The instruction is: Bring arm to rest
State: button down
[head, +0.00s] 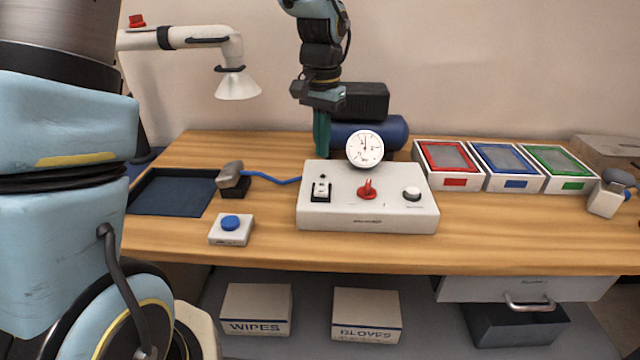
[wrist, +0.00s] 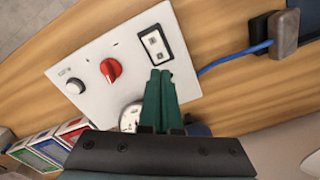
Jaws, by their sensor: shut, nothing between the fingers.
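My gripper (head: 321,140) hangs pointing down behind the white control box (head: 340,218), near its back left edge. Its green fingers are together with nothing between them, and they also show in the wrist view (wrist: 160,90). The control box carries a black rocker switch (head: 321,190), a red knob (head: 367,190), a small grey knob (head: 411,193) and a round dial gauge (head: 365,148). In the wrist view the fingers partly cover the gauge (wrist: 131,117). Whether the fingertips touch the box I cannot tell.
A blue cylinder (head: 392,134) lies behind the box. Red (head: 455,182), blue (head: 515,184) and green (head: 572,186) framed trays stand right. A white extraction arm (head: 237,84) overhangs the back left.

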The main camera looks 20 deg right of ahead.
jog(key=s+a+f+n, duration=0.1)
jog(key=a+n, duration=0.4)
jog(key=a, duration=1)
jog(key=s+a+f+n+t, duration=0.1)
jog(key=s+a+n, duration=0.2)
jog(key=a, duration=1.2)
jog(key=shift+f+n+t, duration=0.3)
jog(key=shift+n, duration=0.6)
